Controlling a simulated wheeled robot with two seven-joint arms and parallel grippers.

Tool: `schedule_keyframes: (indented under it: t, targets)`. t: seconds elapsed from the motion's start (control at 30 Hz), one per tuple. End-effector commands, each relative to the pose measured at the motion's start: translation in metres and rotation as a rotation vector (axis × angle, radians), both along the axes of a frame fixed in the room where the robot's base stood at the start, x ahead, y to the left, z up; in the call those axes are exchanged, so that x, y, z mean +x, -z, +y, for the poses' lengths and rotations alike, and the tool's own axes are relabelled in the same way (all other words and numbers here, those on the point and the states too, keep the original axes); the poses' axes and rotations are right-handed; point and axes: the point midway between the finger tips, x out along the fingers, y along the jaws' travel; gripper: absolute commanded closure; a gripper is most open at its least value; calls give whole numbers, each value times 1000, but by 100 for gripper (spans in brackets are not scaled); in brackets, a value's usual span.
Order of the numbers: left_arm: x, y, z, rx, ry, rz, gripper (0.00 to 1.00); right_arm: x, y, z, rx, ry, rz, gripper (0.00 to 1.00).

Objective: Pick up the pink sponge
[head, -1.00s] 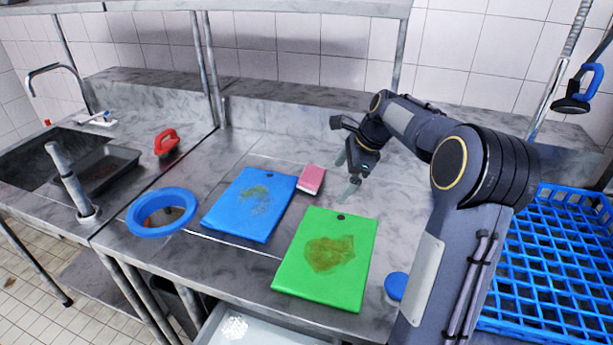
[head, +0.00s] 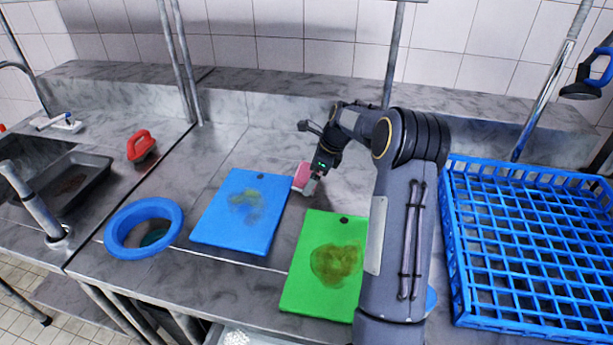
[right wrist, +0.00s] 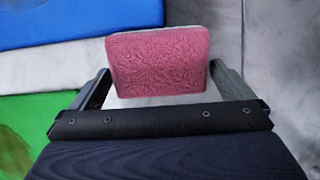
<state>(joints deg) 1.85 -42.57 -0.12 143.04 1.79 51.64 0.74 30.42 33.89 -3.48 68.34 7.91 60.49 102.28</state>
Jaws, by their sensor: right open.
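The pink sponge (head: 302,176) lies on the steel counter just behind the gap between the blue and green cutting boards. My right gripper (head: 308,183) is at the sponge and partly covers it in the head view. In the right wrist view the pink sponge (right wrist: 160,62) sits between the two open fingers of the right gripper (right wrist: 158,80). My left gripper is not in view.
A stained blue cutting board (head: 238,228) and a stained green cutting board (head: 309,285) lie in front of the sponge. A blue ring-shaped bin rim (head: 117,240) and a red-handled object (head: 140,146) are left. A blue crate (head: 452,255) stands right. Counter behind the sponge is clear.

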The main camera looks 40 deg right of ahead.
Motion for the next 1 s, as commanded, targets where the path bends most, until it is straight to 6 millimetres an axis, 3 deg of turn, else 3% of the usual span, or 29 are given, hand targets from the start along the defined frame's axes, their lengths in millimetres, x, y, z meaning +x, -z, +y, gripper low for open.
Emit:
schedule_keyframes:
  t: [0.33,0.6,1.0]
  targets:
    - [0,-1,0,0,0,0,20,2,8,2,-1,0,0,1]
    - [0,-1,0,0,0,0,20,2,8,2,-1,0,1,36]
    - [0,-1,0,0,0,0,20,3,-1,2,-1,-1,-1,36]
